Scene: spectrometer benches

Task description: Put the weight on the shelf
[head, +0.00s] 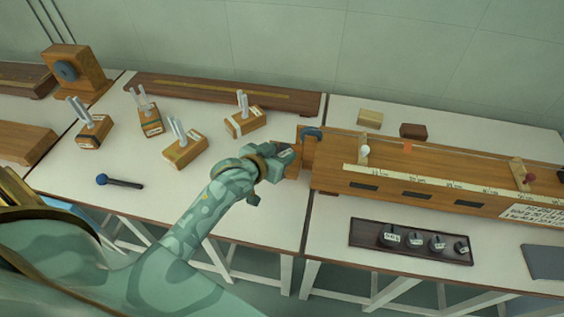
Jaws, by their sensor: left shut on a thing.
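My left gripper (285,165) is at the left end of a long wooden instrument (420,170). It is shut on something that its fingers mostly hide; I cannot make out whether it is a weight. Several dark weights with white labels stand in a row in a dark tray (366,229) at the front of the right table, such as the leftmost weight (390,238). I cannot pick out a shelf for certain. A wooden end piece (306,152) with a dark wheel (312,134) is just beside the gripper. My right gripper is not in view.
Several wooden blocks with pale prongs, such as one block (186,150), stand on the left table (160,210). A dark blue-headed rod (120,182) lies there. A long dark board (220,92) lies at the back. Two small blocks (370,118) (413,131) lie behind the instrument.

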